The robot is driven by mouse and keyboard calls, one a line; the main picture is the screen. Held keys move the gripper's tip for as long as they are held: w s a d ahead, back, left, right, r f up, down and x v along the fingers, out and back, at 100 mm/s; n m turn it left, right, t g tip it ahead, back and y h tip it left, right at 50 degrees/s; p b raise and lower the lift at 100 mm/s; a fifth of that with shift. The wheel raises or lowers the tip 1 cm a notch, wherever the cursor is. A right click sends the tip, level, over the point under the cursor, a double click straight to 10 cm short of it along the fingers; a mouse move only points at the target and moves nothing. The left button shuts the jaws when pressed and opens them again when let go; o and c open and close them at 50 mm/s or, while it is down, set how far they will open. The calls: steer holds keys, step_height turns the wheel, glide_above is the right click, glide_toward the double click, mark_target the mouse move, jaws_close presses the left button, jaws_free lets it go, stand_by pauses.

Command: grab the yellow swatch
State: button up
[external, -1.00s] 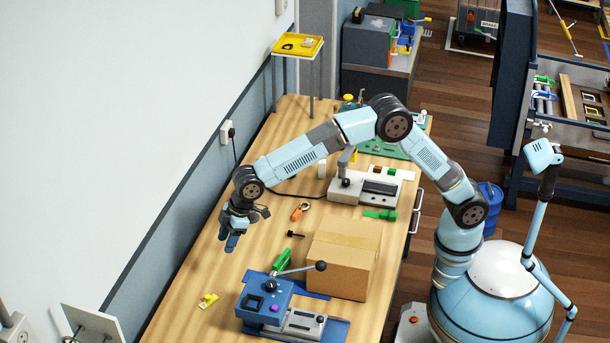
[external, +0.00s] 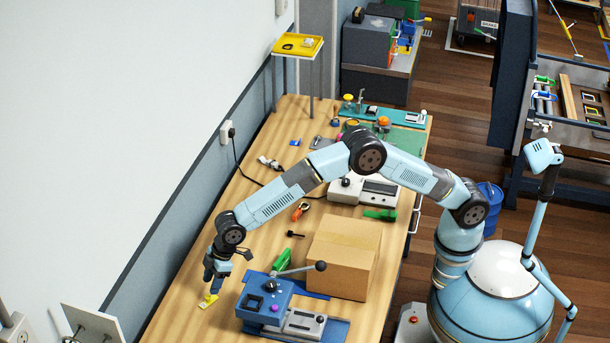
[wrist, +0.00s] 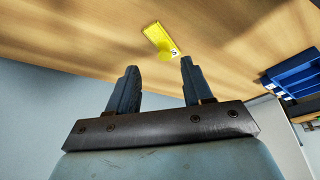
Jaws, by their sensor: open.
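The yellow swatch (external: 208,301) lies on the wooden table, left of the blue press. In the wrist view the yellow swatch (wrist: 157,37) is a small flat rectangle with a rounded yellow lump and a small white marked patch at one end. My gripper (external: 211,287) is just above it, pointing down, and hides nothing but a little of its upper edge. In the wrist view my gripper (wrist: 158,72) has its two dark fingers apart with nothing between them. The swatch shows beyond the fingertips, toward the right finger.
A blue press (external: 265,297) with a long lever stands close on the right, and its blue side shows in the wrist view (wrist: 292,74). A cardboard box (external: 342,262) is beyond it. The wall borders the table's left side. Bare table lies around the swatch.

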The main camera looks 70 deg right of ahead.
mark_target(209, 296)
steer(key=shift+s+x, duration=0.15)
steer(key=shift+x, duration=1.2)
steer(key=shift+s+x, duration=0.1)
steer(key=shift+x, duration=1.25)
steer(key=shift+a, duration=0.15)
steer(key=shift+c, duration=0.4)
jaws_close()
